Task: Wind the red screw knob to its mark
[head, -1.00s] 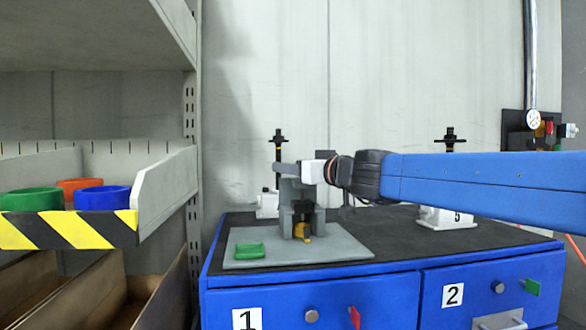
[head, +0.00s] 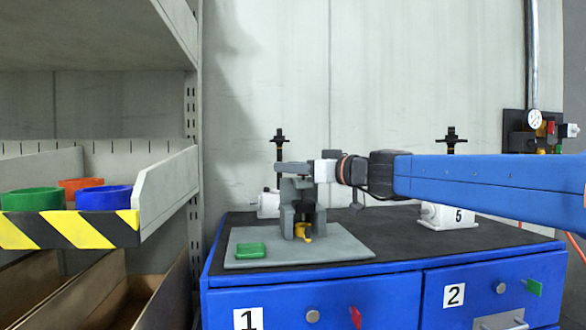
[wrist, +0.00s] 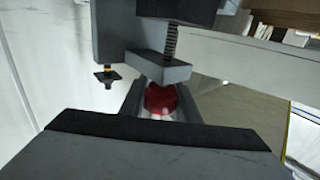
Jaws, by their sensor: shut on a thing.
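The red screw knob (wrist: 160,98) shows in the wrist view, between the two grey fingers of my gripper (wrist: 158,103). My gripper is shut on it. A threaded rod (wrist: 171,42) and a grey crossbar (wrist: 158,67) of the jack stand just beyond the knob. In the head view my gripper (head: 312,171) reaches in from the right at the top of the grey jack (head: 289,218); the knob is hidden there. A yellow part (head: 304,232) sits low on the jack. I cannot make out the mark.
The jack stands on a grey plate (head: 345,247) with a green block (head: 251,249), on a blue cabinet (head: 380,300). White-based jacks stand behind it (head: 268,204) and at the right (head: 447,216). A shelf (head: 168,190) with coloured bins flanks the left.

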